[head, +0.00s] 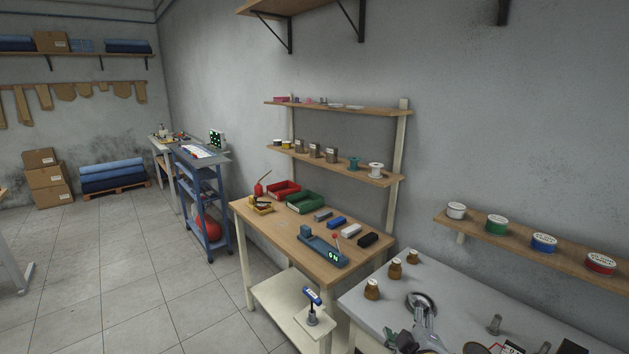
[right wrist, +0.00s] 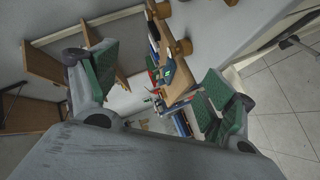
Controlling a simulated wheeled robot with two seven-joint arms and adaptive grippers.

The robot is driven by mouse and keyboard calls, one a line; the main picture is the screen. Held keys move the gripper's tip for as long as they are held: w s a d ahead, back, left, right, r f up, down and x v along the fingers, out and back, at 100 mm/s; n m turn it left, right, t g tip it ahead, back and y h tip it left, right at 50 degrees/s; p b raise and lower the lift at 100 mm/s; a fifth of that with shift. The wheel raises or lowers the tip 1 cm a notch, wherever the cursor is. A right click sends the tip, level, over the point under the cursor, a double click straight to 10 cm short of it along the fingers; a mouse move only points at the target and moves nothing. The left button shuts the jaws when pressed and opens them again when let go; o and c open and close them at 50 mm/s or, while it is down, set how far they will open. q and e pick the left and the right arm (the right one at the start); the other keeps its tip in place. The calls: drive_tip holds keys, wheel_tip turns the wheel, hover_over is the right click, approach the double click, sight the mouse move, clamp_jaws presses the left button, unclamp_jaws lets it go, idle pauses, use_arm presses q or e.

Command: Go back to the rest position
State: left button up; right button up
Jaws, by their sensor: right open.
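My right gripper (head: 430,342) shows at the bottom edge of the head view, over the grey table at lower right, and is partly cut off by the frame. In the right wrist view the right gripper (right wrist: 160,92) has its two fingers with green textured pads spread wide apart. Nothing is between the pads; only the distant bench and shelves show through the gap. My left gripper is not in either view.
Tiled floor (head: 130,270) at left is clear.

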drive_tip(key=s+f+m+g+y, duration=0.1)
drive_tip(key=s+f+m+g, duration=0.45)
drive_tip(key=s+f, duration=0.4)
drive_tip(key=s+f+m+g, duration=0.4)
drive_tip(key=s+f+g, duration=0.2)
drive_tip(key=s, duration=0.6)
wheel_tip(320, 180, down, 34)
drive_tip(key=s+r, duration=0.1)
drive_tip(key=s, duration=0.2)
drive_tip(key=s+d+f+g, duration=0.1)
drive_tip(key=s+d+f, duration=0.1)
drive_tip(key=s+f, duration=0.8)
drive_tip(key=s+d+f+g, duration=0.1)
drive_tip(key=s+d+f, duration=0.1)
drive_tip(key=s+f, duration=0.8)
drive_tip(key=shift+s+d+n, duration=0.35)
drive_tip(key=shift+s+n, duration=0.1)
drive_tip(key=shift+s, duration=0.3)
